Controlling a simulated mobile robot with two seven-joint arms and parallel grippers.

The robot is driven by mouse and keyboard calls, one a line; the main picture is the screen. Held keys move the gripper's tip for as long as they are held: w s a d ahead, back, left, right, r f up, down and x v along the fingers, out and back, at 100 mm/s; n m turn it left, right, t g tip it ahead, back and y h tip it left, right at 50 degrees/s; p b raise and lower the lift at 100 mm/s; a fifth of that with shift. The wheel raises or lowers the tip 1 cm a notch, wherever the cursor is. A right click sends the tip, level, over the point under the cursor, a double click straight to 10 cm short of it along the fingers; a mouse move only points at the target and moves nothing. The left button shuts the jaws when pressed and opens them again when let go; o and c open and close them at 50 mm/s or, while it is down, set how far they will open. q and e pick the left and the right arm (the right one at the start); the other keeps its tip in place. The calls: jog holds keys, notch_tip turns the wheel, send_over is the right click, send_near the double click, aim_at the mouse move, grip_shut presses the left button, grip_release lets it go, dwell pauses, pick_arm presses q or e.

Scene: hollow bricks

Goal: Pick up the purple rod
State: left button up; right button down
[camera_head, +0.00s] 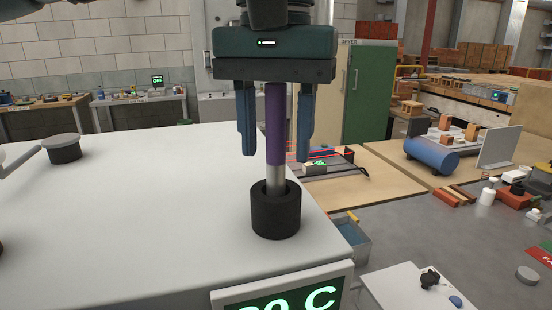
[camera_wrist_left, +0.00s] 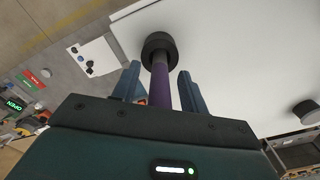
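The purple rod (camera_head: 276,122) stands upright, its grey metal lower end in a black round holder (camera_head: 276,212) on the white surface. My left gripper (camera_head: 276,140) is above the holder, pointing down, with its two blue fingers on either side of the rod. Gaps show between the fingers and the rod, so the gripper is open around it. In the left wrist view the rod (camera_wrist_left: 160,85) runs between the fingers toward the black holder (camera_wrist_left: 158,48). The rod's top is hidden behind the gripper body. My right gripper is not in view.
The white surface (camera_head: 130,220) is mostly clear. A green display (camera_head: 285,298) is at the front edge. The surface's right edge lies close to the black holder.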

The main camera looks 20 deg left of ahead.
pick_arm(q)
grip_shut()
dwell(0.4)
